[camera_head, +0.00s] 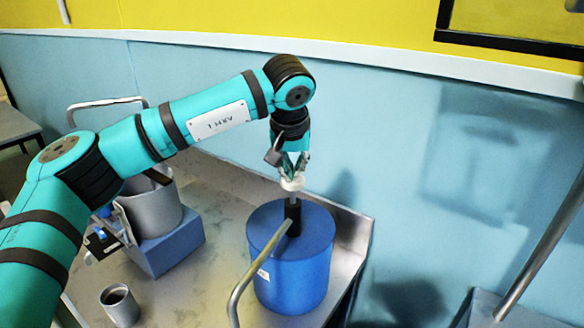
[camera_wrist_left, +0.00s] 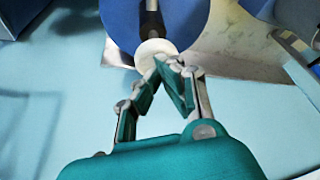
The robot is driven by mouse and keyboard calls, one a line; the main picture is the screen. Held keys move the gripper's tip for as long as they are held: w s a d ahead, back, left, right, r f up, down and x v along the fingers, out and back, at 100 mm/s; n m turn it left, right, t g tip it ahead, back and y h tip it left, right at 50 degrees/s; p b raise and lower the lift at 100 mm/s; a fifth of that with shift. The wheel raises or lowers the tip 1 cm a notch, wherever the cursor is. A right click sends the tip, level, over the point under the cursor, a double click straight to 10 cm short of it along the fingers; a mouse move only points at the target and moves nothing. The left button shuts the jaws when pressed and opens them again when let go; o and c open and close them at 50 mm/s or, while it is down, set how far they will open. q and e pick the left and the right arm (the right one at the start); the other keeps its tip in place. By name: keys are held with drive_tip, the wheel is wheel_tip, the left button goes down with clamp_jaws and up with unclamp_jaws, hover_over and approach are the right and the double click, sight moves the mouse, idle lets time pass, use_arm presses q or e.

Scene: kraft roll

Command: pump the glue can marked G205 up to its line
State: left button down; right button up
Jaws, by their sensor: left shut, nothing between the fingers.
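A blue glue can (camera_head: 290,262) stands upright near the right end of the metal bench, with a small label low on its side that is too small to read. A black pump collar and a pale spout pipe (camera_head: 258,262) rise from its lid. A white pump knob (camera_head: 292,183) tops the rod; it also shows in the left wrist view (camera_wrist_left: 156,50). My left gripper (camera_head: 293,172) is directly above the knob, its fingertips shut together and at or very near the knob's top; contact is not clear. My right gripper is not in view.
A grey pot (camera_head: 152,208) stands on a blue block (camera_head: 172,245) at the left of the bench. A small metal cup (camera_head: 120,304) is at the front left. The bench (camera_head: 200,285) is clear between cup and can. A wall rises behind.

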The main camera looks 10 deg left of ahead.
use_arm(q)
drive_tip(key=shift+f+b, duration=0.85)
drive_tip(key=shift+f, duration=0.8)
drive_tip(key=shift+r, duration=0.25)
drive_tip(key=shift+r+p, duration=2.9)
drive_tip(key=shift+r, duration=0.85)
drive_tip(key=shift+f, duration=0.15)
drive_tip(key=shift+f+b, duration=2.5)
drive_tip(key=shift+f, duration=1.25)
drive_tip(key=shift+r+p, duration=2.7)
drive_tip(key=shift+r, duration=1.2)
